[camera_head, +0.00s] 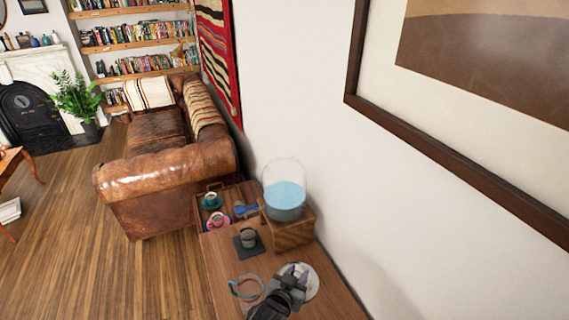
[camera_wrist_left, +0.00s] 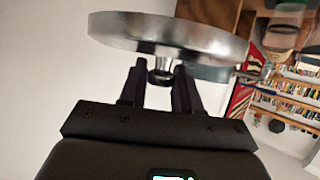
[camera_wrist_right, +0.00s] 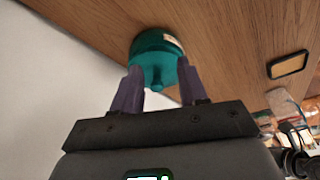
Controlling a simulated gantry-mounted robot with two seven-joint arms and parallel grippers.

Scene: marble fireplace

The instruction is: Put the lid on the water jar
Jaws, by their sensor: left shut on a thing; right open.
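The water jar (camera_head: 285,193) is clear, partly filled with blue water and open at the top. It stands upright on a wooden block (camera_head: 292,235) against the wall. The lid (camera_head: 311,283) is a round silver disc. My left gripper (camera_head: 293,274) is shut on its small knob, in front of the jar and apart from it. In the left wrist view the lid (camera_wrist_left: 165,38) spreads beyond the fingertips (camera_wrist_left: 160,72). My right gripper (camera_wrist_right: 159,67) is open in the right wrist view and does not show in the head view.
A teal object (camera_wrist_right: 155,48) lies ahead of the right fingers; contact is unclear. A grey cup (camera_head: 248,238) stands on a dark mat left of the block. A tray (camera_head: 240,192) holds cups.

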